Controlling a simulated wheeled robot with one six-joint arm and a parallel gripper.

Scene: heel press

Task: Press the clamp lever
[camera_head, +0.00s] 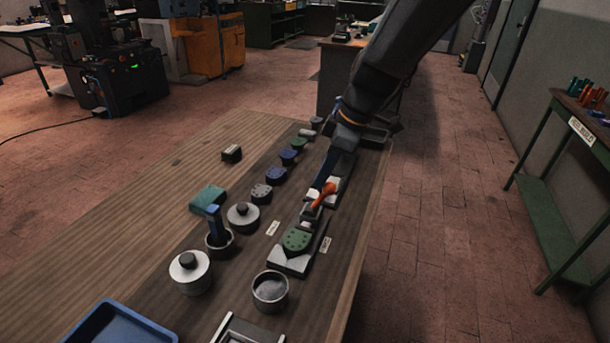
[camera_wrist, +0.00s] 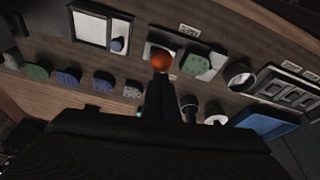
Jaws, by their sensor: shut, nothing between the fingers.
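The clamp lever (camera_head: 324,194) has a red-orange handle and stands tilted on a pale base on the workbench. Its rounded orange end also shows in the wrist view (camera_wrist: 163,62). My gripper (camera_head: 321,181) is shut and empty, with its fingertips close to the lever handle. In the wrist view its dark fingers (camera_wrist: 160,84) point at the orange end and partly cover what lies below it. I cannot tell whether they touch it. A green heel-shaped block (camera_head: 297,239) sits on a pale plate in front of the lever; it also shows in the wrist view (camera_wrist: 193,58).
Several small heel-shaped blocks (camera_head: 276,176) line the bench to the left of the lever. Lidded metal pots (camera_head: 190,272), an open metal cup (camera_head: 270,291) and a blue tray (camera_head: 119,326) stand nearer. The bench's left side is mostly bare wood.

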